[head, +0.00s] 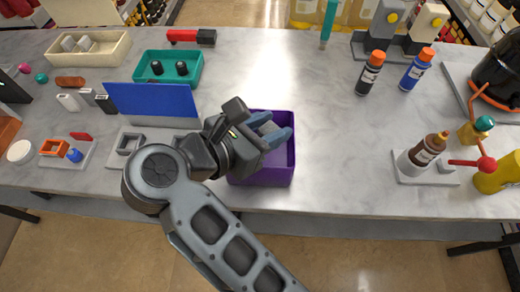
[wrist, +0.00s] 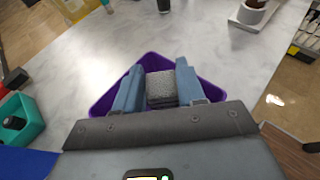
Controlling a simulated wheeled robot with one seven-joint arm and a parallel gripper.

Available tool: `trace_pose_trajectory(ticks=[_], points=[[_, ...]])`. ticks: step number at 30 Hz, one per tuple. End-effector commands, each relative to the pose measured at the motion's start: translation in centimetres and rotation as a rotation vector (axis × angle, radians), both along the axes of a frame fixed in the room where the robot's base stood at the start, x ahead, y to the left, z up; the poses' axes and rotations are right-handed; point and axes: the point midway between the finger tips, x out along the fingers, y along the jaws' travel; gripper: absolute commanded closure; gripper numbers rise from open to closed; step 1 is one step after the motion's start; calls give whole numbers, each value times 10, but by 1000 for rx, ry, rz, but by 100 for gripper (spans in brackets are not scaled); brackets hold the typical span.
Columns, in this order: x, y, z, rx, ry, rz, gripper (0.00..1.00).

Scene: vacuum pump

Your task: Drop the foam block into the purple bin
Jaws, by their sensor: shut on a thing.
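The purple bin (head: 262,176) stands near the front edge of the grey table, left of the middle. My gripper (head: 285,137) is above the bin, with its blue fingers over the bin's opening. In the wrist view my gripper (wrist: 160,85) is shut on the grey foam block (wrist: 161,90), which sits between the two fingers. The foam block also shows in the head view (head: 268,129), partly hidden by the fingers. The rim of the purple bin (wrist: 103,106) surrounds the fingers in the wrist view. How far the block is above the bin's floor I cannot tell.
A blue panel (head: 150,100) and a teal bin (head: 168,66) stand to the left. Black (head: 370,73) and blue (head: 417,69) bottles stand at the back right. A brown bottle (head: 428,150) stands on a white base at the right. The table right of the purple bin is clear.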

Motion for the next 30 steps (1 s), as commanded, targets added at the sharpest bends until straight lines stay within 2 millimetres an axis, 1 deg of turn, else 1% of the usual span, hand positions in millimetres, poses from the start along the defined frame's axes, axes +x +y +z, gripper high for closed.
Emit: trace_pose_trajectory(ticks=[7,8,16,25,30], points=[[0,0,-1,1,-1,0,89],[0,0,-1,1,-1,0,58],[0,0,-1,1,-1,0,32],[-1,2,0,1,-1,1,31],[-14,15,6,3,-2,2,31]])
